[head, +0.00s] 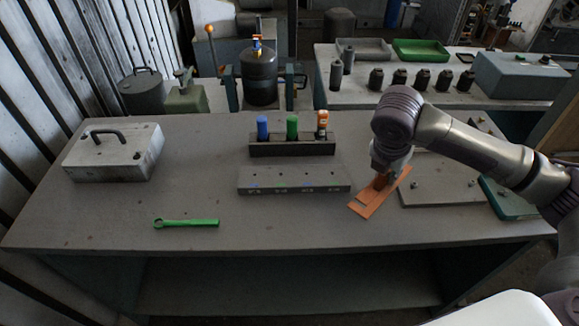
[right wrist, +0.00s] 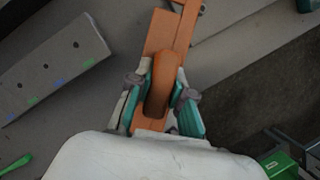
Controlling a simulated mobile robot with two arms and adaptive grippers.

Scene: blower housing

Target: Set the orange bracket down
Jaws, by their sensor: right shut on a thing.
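The orange bracket (head: 379,196) is at the right part of the grey workbench (head: 200,205), under my right gripper (head: 382,180). It looks flat and close to the bench top; I cannot tell whether it touches. In the right wrist view, the bracket (right wrist: 165,35) runs away from the gripper (right wrist: 163,100), whose teal-padded fingers are shut on its raised orange part. Part of the bracket is hidden under the gripper. My left gripper is not in view.
A grey block with holes (head: 294,180) lies left of the bracket. A rack (head: 292,147) with blue, green and orange-white items stands behind it. A grey plate (head: 440,190) is close on the right. A green wrench (head: 187,223) and a metal box (head: 113,152) are further left.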

